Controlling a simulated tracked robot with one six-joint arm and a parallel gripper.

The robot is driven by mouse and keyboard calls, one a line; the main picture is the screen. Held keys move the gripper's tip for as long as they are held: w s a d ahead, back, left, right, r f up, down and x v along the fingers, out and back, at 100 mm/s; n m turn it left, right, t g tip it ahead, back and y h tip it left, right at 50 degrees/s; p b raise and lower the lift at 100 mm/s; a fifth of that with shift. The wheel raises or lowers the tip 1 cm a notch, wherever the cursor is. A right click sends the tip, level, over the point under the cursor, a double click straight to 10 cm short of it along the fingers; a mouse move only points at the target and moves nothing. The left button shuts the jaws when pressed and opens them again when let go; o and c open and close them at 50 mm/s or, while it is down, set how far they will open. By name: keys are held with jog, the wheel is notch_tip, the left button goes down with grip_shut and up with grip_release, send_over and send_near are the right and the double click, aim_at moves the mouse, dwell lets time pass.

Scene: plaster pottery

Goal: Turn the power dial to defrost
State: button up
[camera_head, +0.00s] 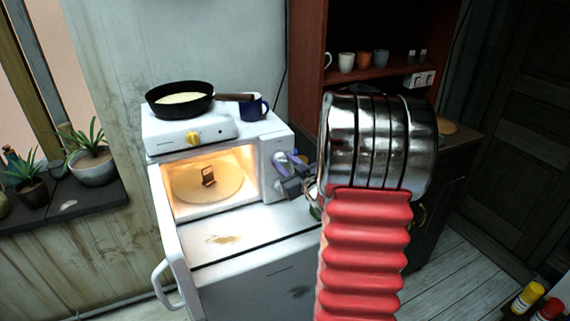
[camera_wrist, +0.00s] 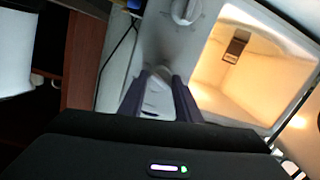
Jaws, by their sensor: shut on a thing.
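My gripper (camera_head: 286,160) is at the control panel, right of the lit opening. In the wrist view my gripper (camera_wrist: 160,92) has its two dark fingers shut on a white dial (camera_wrist: 157,98), which they partly hide. A second white dial (camera_wrist: 185,12) shows free at the top of the wrist view. No dial markings can be read, so I cannot tell the setting or which dial is labelled power.
A white hotplate (camera_head: 192,133) with a black pan (camera_head: 180,98) and a blue mug (camera_head: 254,107) stand on the microwave. A small brown object (camera_head: 208,176) is on the turntable (camera_head: 190,188). Potted plants (camera_head: 92,164) stand left; a cabinet (camera_head: 445,170) is right.

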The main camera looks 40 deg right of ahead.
jog(key=n, duration=0.4)
jog(key=shift+a+f+n+g+h, duration=0.1)
jog(key=shift+f+n+g+h, duration=0.1)
jog(key=shift+n+g+h, duration=0.15)
jog(key=n+h, duration=0.1)
jog(key=n, duration=0.3)
jog(key=shift+a+n, duration=0.1)
jog(key=shift+n, duration=0.15)
jog(key=o, duration=1.1)
jog(key=shift+r, duration=0.1)
jog(key=shift+c, duration=0.2)
